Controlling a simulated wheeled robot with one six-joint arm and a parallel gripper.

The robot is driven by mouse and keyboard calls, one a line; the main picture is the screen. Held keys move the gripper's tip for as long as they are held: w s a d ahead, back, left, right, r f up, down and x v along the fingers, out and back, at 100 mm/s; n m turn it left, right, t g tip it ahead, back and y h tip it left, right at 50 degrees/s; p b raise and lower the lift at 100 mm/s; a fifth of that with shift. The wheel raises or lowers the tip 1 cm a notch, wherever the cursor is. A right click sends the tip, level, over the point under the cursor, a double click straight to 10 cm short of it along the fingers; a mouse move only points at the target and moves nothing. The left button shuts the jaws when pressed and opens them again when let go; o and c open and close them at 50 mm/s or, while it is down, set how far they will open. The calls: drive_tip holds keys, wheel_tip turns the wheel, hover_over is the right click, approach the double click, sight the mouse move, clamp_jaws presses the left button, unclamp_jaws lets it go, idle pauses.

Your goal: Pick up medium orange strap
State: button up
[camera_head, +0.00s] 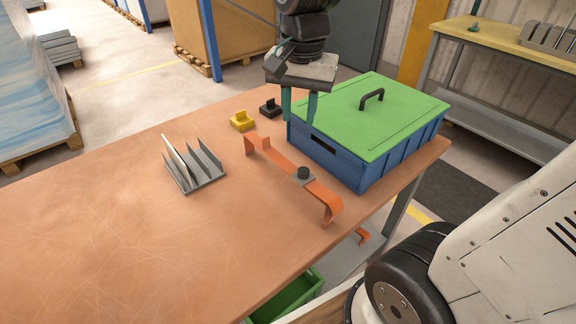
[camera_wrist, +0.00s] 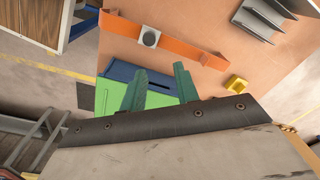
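An orange strap (camera_head: 278,159) with bent ends lies on the table, with a grey block and dark knob (camera_head: 304,173) at its middle. It also shows in the wrist view (camera_wrist: 187,47), across the upper middle. My gripper (camera_head: 299,116) is open and empty, fingers pointing down, beside the left corner of the blue box and beyond the strap in the head view. In the wrist view my gripper's two green fingers (camera_wrist: 158,76) are spread apart, with the strap ahead of their tips. The fingers do not touch the strap.
A blue box (camera_head: 345,160) with a green lid (camera_head: 375,115) stands close right of the strap. A yellow block (camera_head: 242,122), a black block (camera_head: 269,108) and a grey slotted rack (camera_head: 196,172) are on the table. A smaller orange piece (camera_head: 362,236) shows below the table edge. The table's left is clear.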

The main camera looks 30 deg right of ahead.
sight(266, 138)
drive_tip(key=w+a+f+m, duration=0.1)
drive_tip(key=w+f+m, duration=0.2)
drive_tip(key=w, duration=0.3)
drive_tip(key=w+a+f+m, duration=0.1)
drive_tip(key=w+f+m, duration=0.1)
drive_tip(key=w+m, duration=0.3)
drive_tip(key=shift+n+g, duration=0.3)
drive_tip(key=shift+n, duration=0.2)
drive_tip(key=f, duration=0.2)
drive_tip(key=w+f, duration=0.1)
drive_tip(key=f, duration=0.4)
drive_tip(key=shift+w+f, duration=0.15)
drive_tip(key=shift+f, duration=0.55)
clamp_jaws()
